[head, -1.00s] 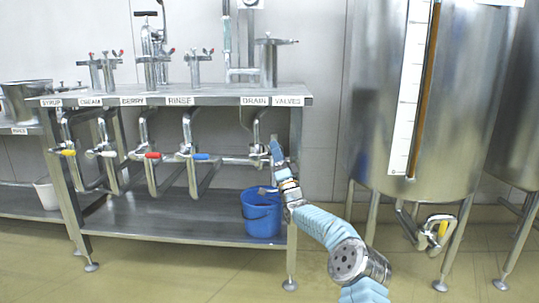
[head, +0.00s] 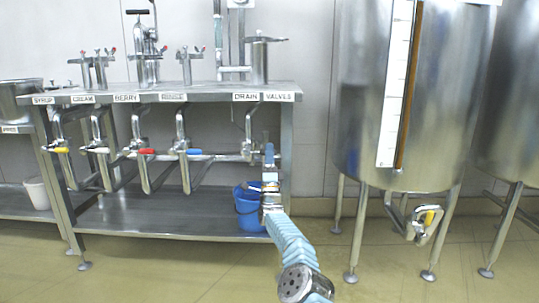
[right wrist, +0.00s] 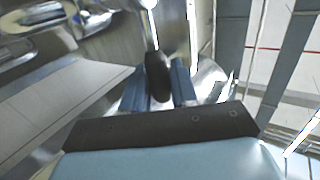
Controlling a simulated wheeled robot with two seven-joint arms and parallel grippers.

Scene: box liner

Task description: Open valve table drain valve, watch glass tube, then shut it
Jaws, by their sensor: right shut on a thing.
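The valve table (head: 200,97) carries a row of valves under its top, and the drain valve (head: 247,148) is at its right end under the "DRAIN VALVES" label. My right gripper (head: 268,155) is at this valve, largely covering its handle side. In the right wrist view, the blue fingers of my right gripper (right wrist: 158,88) are closed around a dark handle (right wrist: 157,72). I cannot tell how far the handle is turned. A tall glass tube (head: 409,90) with brown content stands beside a white scale on the tank. My left gripper is not in view.
A blue bucket (head: 248,222) stands on the lower shelf (head: 160,215), partly behind my right arm. The steel tank (head: 362,120) stands to the right, with a yellow-handled valve (head: 428,216) below. The floor in front is clear.

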